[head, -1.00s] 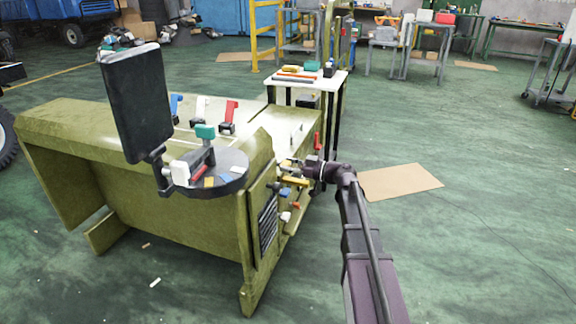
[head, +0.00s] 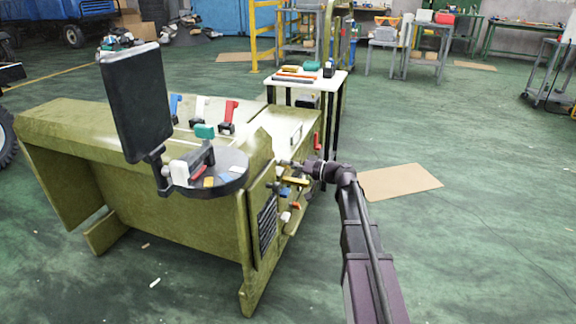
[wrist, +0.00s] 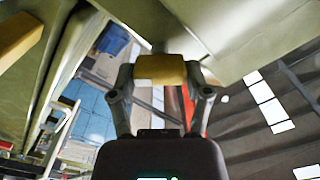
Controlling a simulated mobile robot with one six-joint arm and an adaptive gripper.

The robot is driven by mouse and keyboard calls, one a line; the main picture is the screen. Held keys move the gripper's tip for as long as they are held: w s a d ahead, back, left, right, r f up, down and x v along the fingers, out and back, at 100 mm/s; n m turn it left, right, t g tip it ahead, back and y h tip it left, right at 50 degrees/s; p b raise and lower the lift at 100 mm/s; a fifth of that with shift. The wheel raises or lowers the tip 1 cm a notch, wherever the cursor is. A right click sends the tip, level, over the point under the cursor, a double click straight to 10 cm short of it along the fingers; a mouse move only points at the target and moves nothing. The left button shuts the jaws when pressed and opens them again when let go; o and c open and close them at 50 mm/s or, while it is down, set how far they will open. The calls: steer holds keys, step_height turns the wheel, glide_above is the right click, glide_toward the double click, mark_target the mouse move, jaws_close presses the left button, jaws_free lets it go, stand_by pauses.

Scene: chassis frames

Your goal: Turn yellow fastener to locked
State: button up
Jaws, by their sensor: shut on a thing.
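A yellow bar (head: 296,181), likely a fastener, sticks out from the side of the olive chassis frame (head: 130,190) in the head view. My gripper (head: 289,164) is just above it in that view, close to the chassis side; its fingertips are small there. In the wrist view my gripper (wrist: 160,70) is shut on a yellow-brown block (wrist: 160,69), with a finger at each end. A second yellow-brown piece (wrist: 18,40) shows at the upper left of the wrist view. I cannot tell which of the two is the bar in the head view.
Blue, white and red knobs (head: 296,206) sit low on the same chassis side, near my gripper. A red handle (head: 317,141) is farther along. A dark panel (head: 136,102) stands above the round tray (head: 232,180). Floor to the right is open, with a cardboard sheet (head: 402,182).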

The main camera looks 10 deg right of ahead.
steer(key=m, duration=0.4)
steer(key=shift+m, duration=0.4)
steer(key=m, duration=0.4)
steer(key=shift+w+f+m, duration=0.1)
steer(key=shift+f+m, duration=0.05)
steer(key=shift+m, duration=0.15)
steer(key=o, duration=1.2)
steer(key=shift+c, duration=0.2)
steer(key=v, duration=1.2)
